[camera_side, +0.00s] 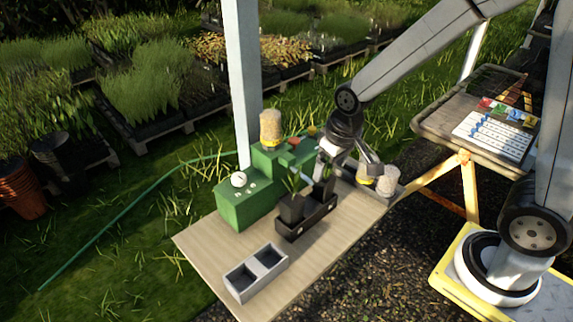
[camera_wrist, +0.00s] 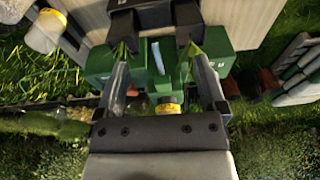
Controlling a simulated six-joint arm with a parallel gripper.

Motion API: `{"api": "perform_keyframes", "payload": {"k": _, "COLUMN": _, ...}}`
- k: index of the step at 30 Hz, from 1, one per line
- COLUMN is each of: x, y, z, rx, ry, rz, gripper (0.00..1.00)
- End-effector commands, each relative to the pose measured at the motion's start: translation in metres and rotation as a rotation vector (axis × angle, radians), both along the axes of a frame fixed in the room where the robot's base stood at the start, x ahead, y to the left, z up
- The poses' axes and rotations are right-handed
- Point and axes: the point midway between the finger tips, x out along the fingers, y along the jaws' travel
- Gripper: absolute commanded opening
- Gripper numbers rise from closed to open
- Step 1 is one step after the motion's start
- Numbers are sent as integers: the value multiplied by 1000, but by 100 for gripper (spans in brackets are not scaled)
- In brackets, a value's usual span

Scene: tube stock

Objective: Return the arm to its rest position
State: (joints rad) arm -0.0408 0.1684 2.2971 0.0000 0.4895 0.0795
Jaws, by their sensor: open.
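My gripper (camera_side: 347,168) hangs over the far right part of the wooden table (camera_side: 335,262), just behind and above the black tray (camera_side: 292,233). In the wrist view my gripper (camera_wrist: 159,58) has its two fingers spread wide, with nothing clasped between them. Two dark pots with green plants stand in the black tray, the nearer pot (camera_side: 291,208) to the left. The tray also shows at the top of the wrist view (camera_wrist: 150,16). The far pot is partly hidden by my gripper in the side view.
A green machine (camera_side: 236,205) with a jar (camera_side: 270,128) on top stands left of my gripper. Pale containers (camera_side: 388,182) stand close on its right. A grey two-compartment tray (camera_side: 242,284) lies at the table's front. A side table (camera_side: 440,128) stands right. Bare wood lies right of the trays.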

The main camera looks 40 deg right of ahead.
Motion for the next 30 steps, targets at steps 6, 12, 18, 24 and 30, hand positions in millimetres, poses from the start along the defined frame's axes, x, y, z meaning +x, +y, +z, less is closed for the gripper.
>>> {"api": "perform_keyframes", "payload": {"k": 6, "x": -48, "y": -11, "z": -6, "rx": -10, "ry": -32, "rz": 24, "gripper": 90}}
{"api": "perform_keyframes", "payload": {"k": 12, "x": -68, "y": -14, "z": -10, "rx": -16, "ry": -45, "rz": 35, "gripper": 90}}
{"api": "perform_keyframes", "payload": {"k": 18, "x": -70, "y": -15, "z": -10, "rx": -16, "ry": -46, "rz": 37, "gripper": 90}}
{"api": "perform_keyframes", "payload": {"k": 24, "x": -70, "y": -14, "z": -10, "rx": -16, "ry": -45, "rz": 37, "gripper": 90}}
{"api": "perform_keyframes", "payload": {"k": 30, "x": -69, "y": -14, "z": -10, "rx": -16, "ry": -45, "rz": 37, "gripper": 90}}
